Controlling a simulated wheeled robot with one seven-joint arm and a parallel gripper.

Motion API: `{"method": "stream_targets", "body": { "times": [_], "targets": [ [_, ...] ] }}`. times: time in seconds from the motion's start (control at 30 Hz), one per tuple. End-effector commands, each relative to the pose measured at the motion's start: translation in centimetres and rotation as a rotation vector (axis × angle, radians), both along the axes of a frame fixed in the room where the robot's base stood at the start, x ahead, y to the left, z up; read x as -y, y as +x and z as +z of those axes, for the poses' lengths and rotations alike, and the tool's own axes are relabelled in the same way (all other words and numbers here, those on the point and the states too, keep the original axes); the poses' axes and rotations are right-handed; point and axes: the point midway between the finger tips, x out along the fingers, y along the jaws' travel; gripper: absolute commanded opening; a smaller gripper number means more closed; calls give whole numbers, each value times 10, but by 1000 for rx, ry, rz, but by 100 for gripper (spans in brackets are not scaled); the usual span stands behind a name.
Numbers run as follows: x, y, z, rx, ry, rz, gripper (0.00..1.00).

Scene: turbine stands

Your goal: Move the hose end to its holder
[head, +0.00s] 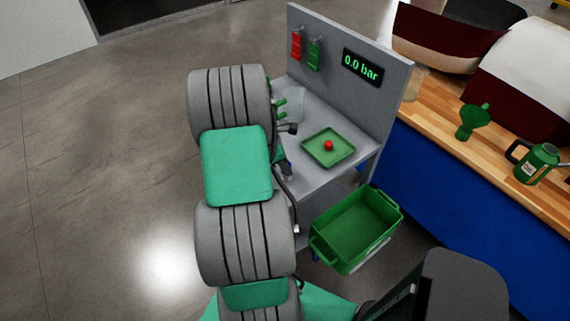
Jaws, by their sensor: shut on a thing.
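My grey and teal arm covers the left part of the grey turbine stand (325,108) in the head view. My gripper is hidden behind the arm, so its jaws and what they hold do not show. A small green pronged part (280,106) shows at the arm's right edge, above the stand's shelf; I cannot tell if it is the holder. A dark, hose-like piece (288,128) sticks out just below it, and a thin dark line runs down along the arm. I cannot tell which of these is the hose end.
A green tray (341,155) with a red ball (328,145) lies on the shelf. Red (296,45) and green (315,54) tags hang beside a "0.0 bar" display (362,67). A green crate (330,249) stands lower right. A bench (505,173) bears a funnel (473,121) and can (538,164).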

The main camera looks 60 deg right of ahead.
Motion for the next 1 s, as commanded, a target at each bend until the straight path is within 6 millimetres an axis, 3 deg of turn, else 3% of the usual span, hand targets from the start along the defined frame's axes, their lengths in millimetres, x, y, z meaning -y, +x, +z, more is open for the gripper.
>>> {"method": "stream_targets", "body": {
  "times": [0.03, 0.27, 0.3, 0.6, 1.0],
  "targets": [
    [-4, -1, -8, -4, 11, 4, 0],
    [-6, -2, -12, -6, 16, 6, 0],
    [-6, -2, -12, -6, 17, 6, 31],
    [-4, -2, -9, -5, 12, 4, 55],
    [-3, -1, -6, -3, 8, 2, 62]
  ]
}}
